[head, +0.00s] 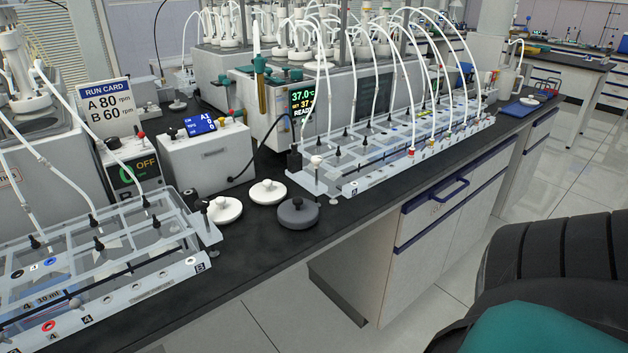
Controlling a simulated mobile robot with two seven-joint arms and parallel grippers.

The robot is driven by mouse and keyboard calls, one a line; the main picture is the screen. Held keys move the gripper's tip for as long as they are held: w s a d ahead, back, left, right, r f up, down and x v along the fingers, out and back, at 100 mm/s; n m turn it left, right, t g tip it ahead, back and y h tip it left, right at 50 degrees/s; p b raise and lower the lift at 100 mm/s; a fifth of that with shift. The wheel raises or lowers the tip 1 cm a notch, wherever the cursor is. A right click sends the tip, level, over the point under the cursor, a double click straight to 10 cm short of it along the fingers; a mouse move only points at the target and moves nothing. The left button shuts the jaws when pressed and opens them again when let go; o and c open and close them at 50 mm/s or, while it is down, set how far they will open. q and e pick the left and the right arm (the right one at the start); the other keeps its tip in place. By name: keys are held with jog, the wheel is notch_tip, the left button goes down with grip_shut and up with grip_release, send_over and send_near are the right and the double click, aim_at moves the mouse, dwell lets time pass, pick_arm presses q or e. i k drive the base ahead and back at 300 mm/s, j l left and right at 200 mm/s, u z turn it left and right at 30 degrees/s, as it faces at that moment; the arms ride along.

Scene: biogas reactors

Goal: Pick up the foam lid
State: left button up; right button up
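Three round lids with small knobs lie on the black bench top between the two clear racks. One is dark grey (298,213), nearest the bench's front edge. One white lid (267,191) lies behind it to the left, and another white lid (225,210) lies farther left beside the left rack. The dark grey one looks matt, but I cannot tell for sure which lid is foam. All three lie flat and apart from each other. Neither of my grippers is in view.
The left clear rack (100,260) and the long right rack (400,140) with tubes flank the lids. A white box with a blue display (208,150) stands behind them. The bench front by the grey lid is clear. A dark ribbed shape, unidentified, blocks the lower right.

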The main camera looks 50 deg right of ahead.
aim_at(296, 213)
jog(key=z, duration=1.45)
jog(key=i+l, duration=0.2)
jog(key=l, duration=0.2)
jog(key=i+l, duration=0.15)
jog(key=l, duration=0.25)
jog(key=i+l+u, duration=0.1)
jog(key=l, duration=0.15)
jog(key=i+l+u, duration=0.1)
jog(key=l, duration=0.2)
jog(key=i+l+u, duration=0.1)
jog(key=i+l, duration=0.05)
jog(key=l, duration=0.1)
